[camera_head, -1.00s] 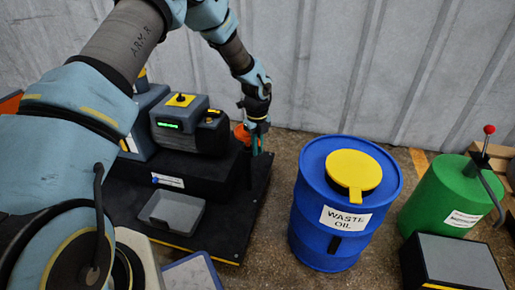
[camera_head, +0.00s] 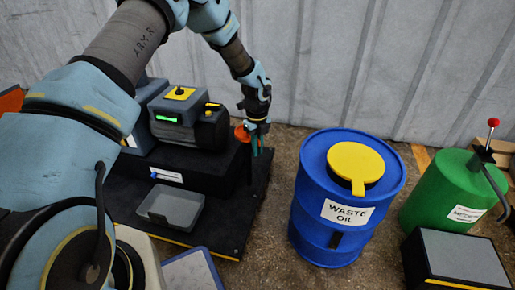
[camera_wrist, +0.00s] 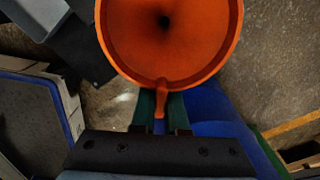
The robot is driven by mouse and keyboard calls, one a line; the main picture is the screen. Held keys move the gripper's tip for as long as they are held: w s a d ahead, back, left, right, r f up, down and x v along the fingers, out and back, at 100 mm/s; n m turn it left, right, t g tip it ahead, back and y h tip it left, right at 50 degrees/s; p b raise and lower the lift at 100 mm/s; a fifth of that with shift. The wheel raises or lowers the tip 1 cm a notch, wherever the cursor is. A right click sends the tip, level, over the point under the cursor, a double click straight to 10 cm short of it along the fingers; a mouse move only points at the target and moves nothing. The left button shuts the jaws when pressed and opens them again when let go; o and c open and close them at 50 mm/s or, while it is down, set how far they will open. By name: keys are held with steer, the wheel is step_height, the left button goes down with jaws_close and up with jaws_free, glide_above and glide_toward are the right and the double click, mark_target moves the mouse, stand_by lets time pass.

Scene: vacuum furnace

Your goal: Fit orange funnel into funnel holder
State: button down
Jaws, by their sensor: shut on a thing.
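The orange funnel (camera_wrist: 185,60) fills the top middle of the wrist view, its wide mouth facing the camera and its dark spout hole inside. My gripper (camera_wrist: 161,100) is shut on the funnel's small tab handle at the rim. In the head view, my gripper (camera_head: 257,142) hangs beside the dark grey pump unit. A little of the funnel (camera_head: 241,133) shows to the left of the fingers, mostly hidden. A dark upright post (camera_head: 245,165) stands below the funnel; I cannot tell whether it is the funnel holder or whether the funnel touches it.
The pump unit (camera_head: 190,125) sits on a black base, with a grey tray (camera_head: 170,207) in front. The blue waste oil drum (camera_head: 342,235) stands to the right, then a green drum (camera_head: 440,190). Concrete floor is clear between the base and the blue drum.

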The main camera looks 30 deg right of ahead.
steer(key=shift+f, duration=0.25)
stand_by(0.3)
steer(key=c, duration=0.9)
jaws_free()
steer(key=shift+o, duration=0.2)
steer(key=shift+r, duration=0.1)
step_height(320, 180, up, 11)
steer(key=p, duration=0.3)
steer(key=shift+w, duration=0.1)
steer(key=shift+f, duration=0.2)
